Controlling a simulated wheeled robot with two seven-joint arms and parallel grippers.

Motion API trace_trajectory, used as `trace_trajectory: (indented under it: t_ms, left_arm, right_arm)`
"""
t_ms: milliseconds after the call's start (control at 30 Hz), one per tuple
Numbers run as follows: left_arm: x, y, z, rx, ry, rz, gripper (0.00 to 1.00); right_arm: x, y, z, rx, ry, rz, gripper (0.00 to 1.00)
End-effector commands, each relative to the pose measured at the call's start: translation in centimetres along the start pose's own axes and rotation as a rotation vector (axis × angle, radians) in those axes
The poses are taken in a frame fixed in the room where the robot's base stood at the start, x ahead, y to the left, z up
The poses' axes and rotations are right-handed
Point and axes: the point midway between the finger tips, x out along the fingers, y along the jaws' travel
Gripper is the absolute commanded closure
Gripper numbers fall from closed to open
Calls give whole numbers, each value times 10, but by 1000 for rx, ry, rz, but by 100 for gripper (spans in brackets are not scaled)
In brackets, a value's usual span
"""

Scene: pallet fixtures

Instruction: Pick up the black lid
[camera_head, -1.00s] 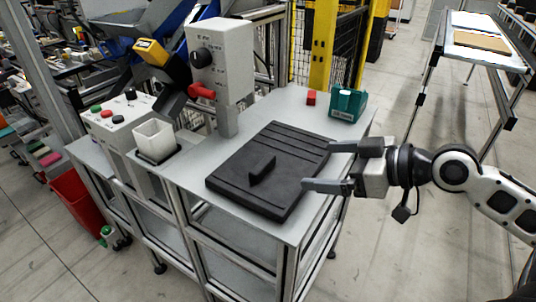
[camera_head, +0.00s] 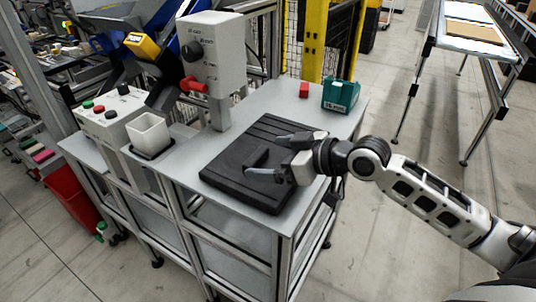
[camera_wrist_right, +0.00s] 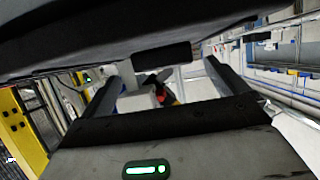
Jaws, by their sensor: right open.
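The black lid (camera_head: 232,184) lies flat on the grey table, with ridges across it and an upright block handle (camera_head: 256,160) on top. My right gripper (camera_head: 264,156) is over the lid, its fingers pointing left toward the handle. It is open, with one finger to the far side of the handle and one to the near side. In the right wrist view, which looks upside down, the lid (camera_wrist_right: 60,40) fills the top and the handle (camera_wrist_right: 162,56) shows between the spread fingers (camera_wrist_right: 172,75). Contact with the handle cannot be told. My left gripper is not in view.
A grey press-like unit (camera_head: 213,60) with a red knob stands behind the lid. A white cup (camera_head: 149,132) and a button box (camera_head: 106,115) are at the left. A red block (camera_head: 304,90) and a green box (camera_head: 340,95) sit at the table's far right.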

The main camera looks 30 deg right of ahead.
Motion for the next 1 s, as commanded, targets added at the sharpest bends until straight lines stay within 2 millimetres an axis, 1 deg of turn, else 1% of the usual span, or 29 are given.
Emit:
trace_trajectory:
  t_ms: [33,133,233,333,533,567,600,667,700,767,800,833,1000]
  left_arm:
    - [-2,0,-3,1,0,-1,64]
    - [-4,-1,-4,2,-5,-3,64]
    - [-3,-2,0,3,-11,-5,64]
    - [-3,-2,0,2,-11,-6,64]
    - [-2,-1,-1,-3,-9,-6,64]
    - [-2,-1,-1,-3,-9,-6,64]
    - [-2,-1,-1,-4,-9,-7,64]
    - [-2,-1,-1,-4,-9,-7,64]
    - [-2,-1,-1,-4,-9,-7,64]
    - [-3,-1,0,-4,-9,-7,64]
    - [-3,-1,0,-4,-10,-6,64]
    - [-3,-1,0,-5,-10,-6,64]
    - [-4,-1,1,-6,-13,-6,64]
  right_arm:
    - [8,-2,-4,4,5,-2,2]
    - [24,-5,-6,3,4,-2,2]
    - [36,-4,-3,4,2,0,2]
    - [42,-4,-2,0,1,0,2]
    - [43,-4,-1,0,-1,-1,2]
    - [43,-4,-1,0,-1,-1,5]
    - [43,-4,-1,0,-1,-1,16]
    - [43,-4,-1,0,-1,-1,32]
    - [43,-4,-1,0,-1,-1,44]
    - [43,-4,-1,0,-1,-1,60]
    - [42,-3,-4,-3,5,1,71]
    - [42,-3,-4,-3,5,1,73]
    - [42,-3,-4,-3,5,1,73]
